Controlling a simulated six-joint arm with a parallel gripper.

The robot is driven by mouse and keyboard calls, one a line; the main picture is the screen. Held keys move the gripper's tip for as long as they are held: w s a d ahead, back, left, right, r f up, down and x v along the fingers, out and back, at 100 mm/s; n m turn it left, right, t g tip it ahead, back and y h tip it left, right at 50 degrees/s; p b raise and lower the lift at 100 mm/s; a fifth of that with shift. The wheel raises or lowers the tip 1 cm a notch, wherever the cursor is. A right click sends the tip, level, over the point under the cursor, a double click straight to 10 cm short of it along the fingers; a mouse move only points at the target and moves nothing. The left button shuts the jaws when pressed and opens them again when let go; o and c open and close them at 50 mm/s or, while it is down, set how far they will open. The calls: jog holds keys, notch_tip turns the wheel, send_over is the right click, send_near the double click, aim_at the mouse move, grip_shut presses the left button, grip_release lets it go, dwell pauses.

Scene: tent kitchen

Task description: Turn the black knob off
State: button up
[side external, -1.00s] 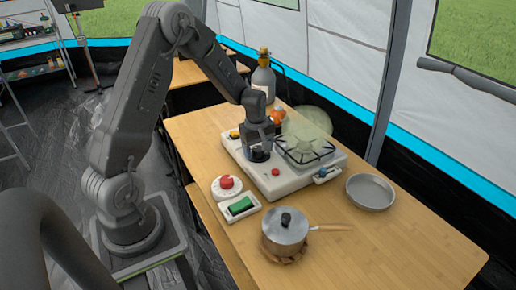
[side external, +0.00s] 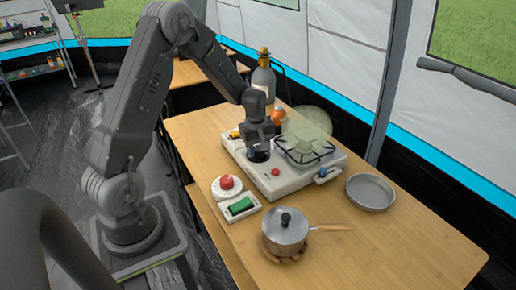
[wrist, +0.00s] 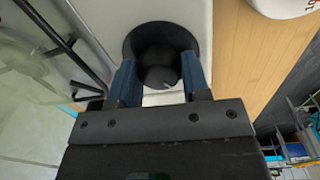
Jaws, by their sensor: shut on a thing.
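The black knob (wrist: 160,60) sits on a round dark base on the white stove panel. It shows between my fingers in the wrist view, with a small pale mark on its near side. My gripper (wrist: 160,78) is shut on the knob, one blue finger on each side. In the side view my gripper (side external: 258,148) points straight down at the left front part of the white stove (side external: 287,181). There my gripper hides most of the knob, and its setting cannot be read.
A red button (side external: 275,172) is on the stove front, and a burner grate (side external: 305,155) lies right of my gripper. A red round button unit (side external: 226,184), green switch (side external: 240,205), lidded pot (side external: 285,228) and metal pan (side external: 370,191) stand nearby. A bottle (side external: 263,78) stands behind.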

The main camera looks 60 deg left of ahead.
jog(key=m, duration=1.1)
jog(key=shift+h, duration=0.3)
jog(key=m, duration=0.6)
jog(key=shift+a+m+g, duration=0.1)
jog(key=shift+m+g, duration=0.2)
jog(key=shift+m, duration=0.1)
jog(key=m, duration=0.5)
jog(key=shift+m, duration=0.3)
jog(key=o, duration=0.9)
jog(key=shift+o, duration=0.2)
